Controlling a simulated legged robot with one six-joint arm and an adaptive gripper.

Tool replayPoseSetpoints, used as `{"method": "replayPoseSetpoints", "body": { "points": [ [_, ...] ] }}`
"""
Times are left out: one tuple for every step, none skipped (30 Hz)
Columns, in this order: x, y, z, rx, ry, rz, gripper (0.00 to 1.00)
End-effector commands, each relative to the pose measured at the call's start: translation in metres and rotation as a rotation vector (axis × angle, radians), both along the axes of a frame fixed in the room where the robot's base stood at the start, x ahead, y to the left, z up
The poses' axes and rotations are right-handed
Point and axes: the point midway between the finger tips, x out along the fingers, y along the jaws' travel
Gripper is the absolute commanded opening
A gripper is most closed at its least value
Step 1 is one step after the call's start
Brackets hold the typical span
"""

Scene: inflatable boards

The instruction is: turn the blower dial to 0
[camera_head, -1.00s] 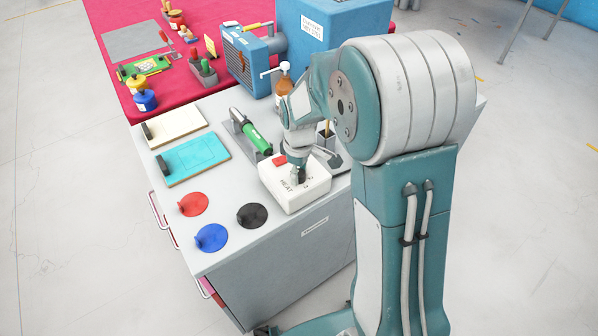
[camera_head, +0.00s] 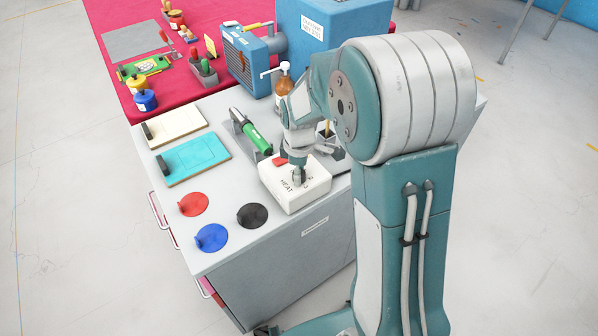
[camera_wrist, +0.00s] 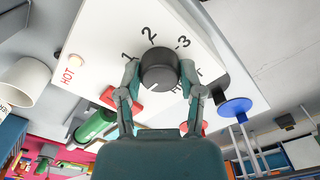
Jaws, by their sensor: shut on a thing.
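A white control box (camera_head: 313,192) marked HEAT stands on the near right part of the cabinet top. It also shows in the wrist view (camera_wrist: 180,33), with a round dark grey dial (camera_wrist: 158,66) and the numbers 1, 2 and 3 printed around it. A red switch (camera_head: 280,160) and a lamp marked HOT (camera_wrist: 75,61) are on the same face. My gripper (camera_wrist: 158,79) has one finger on each side of the dial and is shut on it. In the head view my gripper (camera_head: 298,174) points down onto the box. No 0 mark is visible, and the dial's setting is unclear.
A green-handled tool (camera_head: 257,138) in a grey holder and a pump bottle (camera_head: 283,92) stand behind the box. Red (camera_head: 193,203), blue (camera_head: 211,238) and black (camera_head: 252,215) discs lie in front and left. A blue machine (camera_head: 335,30) stands at the back.

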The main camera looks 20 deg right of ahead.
Motion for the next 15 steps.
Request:
{"method": "replayPoseSetpoints", "body": {
  "points": [
    [0.0001, 0.0004, -0.0014, 0.0, 0.0, 0.001, 0.02],
    [0.0002, 0.0004, -0.0013, 0.0, 0.0, 0.001, 0.02],
    [0.0001, 0.0004, -0.0013, 0.0, 0.0, 0.001, 0.67],
    [0.0001, 0.0004, -0.0012, 0.0, 0.0, 0.001, 0.8],
    [0.0, 0.0003, -0.0011, 0.0, 0.0, 0.001, 0.84],
    [0.0, 0.0003, -0.0009, 0.0, 0.0, 0.0, 0.84],
    [0.0, 0.0003, -0.0009, 0.0, 0.0, 0.0, 0.84],
    [0.0, 0.0002, -0.0008, 0.0, 0.0, 0.0, 0.84],
    [0.0, 0.0002, -0.0007, 0.0, 0.0, 0.0, 0.84],
    [0.0001, 0.0002, -0.0006, 0.0, 0.0, 0.0, 0.84],
    [0.0001, 0.0002, -0.0005, 0.0, 0.0, 0.0, 0.84],
    [0.0, 0.0001, -0.0004, 0.0, 0.0, 0.0, 0.84],
    [0.0, 0.0001, -0.0004, 0.0, 0.0, 0.0, 0.84],
    [0.0, 0.0001, -0.0003, 0.0, 0.0, 0.0, 0.84],
    [0.0, 0.0001, -0.0002, 0.0, 0.0, 0.0, 0.84]
  ]
}}
